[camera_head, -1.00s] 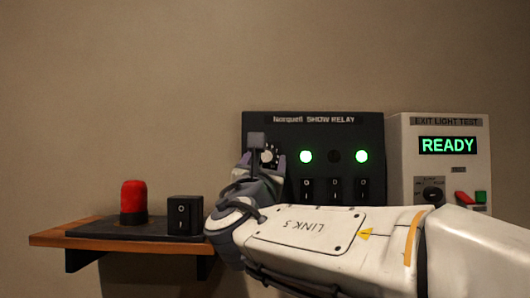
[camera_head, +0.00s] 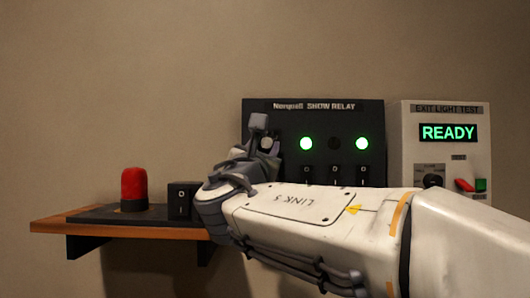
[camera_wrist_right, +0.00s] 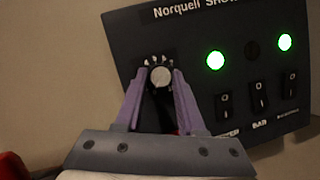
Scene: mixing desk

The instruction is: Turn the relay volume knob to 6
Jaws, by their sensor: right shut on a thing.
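The relay volume knob (camera_wrist_right: 161,77) is a small pale round knob with a ring of white marks, at the upper left of the black Norquell Show Relay panel (camera_head: 360,122). My right gripper (camera_wrist_right: 159,80) is shut on the knob, with a purple finger on each side of it in the right wrist view. In the head view my right gripper (camera_head: 264,147) is at the panel's left side and covers most of the knob. The marks are too small to read, so I cannot tell the knob's setting. My left gripper is not in view.
Two green lamps (camera_head: 306,143) glow on the panel above black rocker switches (camera_head: 335,174). A white exit light test box (camera_head: 408,150) reading READY stands at right. A red beacon (camera_head: 134,187) and a black switch box (camera_head: 183,200) sit on the wooden shelf (camera_head: 50,227) at left.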

